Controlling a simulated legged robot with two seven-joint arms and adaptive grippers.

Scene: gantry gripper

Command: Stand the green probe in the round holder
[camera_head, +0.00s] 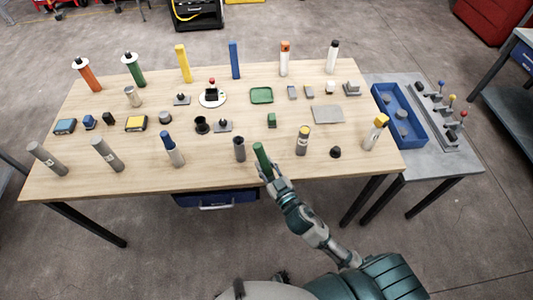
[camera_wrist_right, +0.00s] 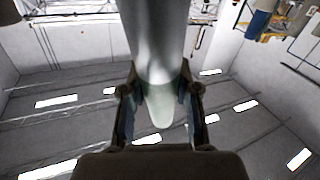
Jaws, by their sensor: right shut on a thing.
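The green probe (camera_head: 261,154) is a slim dark green cylinder near the front edge of the table. My right gripper (camera_head: 267,172) is shut on its lower part and holds it nearly upright, leaning a little left. In the wrist view the fingers of my right gripper (camera_wrist_right: 160,95) stand on both sides of the pale, round-ended probe (camera_wrist_right: 157,50). A dark open round cup (camera_head: 239,148) stands just left of the probe. A black flanged round cup (camera_head: 201,124) stands farther back left. I cannot tell which is the round holder. My left gripper is not in view.
The wooden table (camera_head: 300,178) carries several upright cylinders and small blocks. A yellow-topped grey cylinder (camera_head: 302,140) and a small black knob (camera_head: 335,152) stand right of the probe. A blue tray (camera_head: 392,125) sits on the side bench. The table's front edge is clear.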

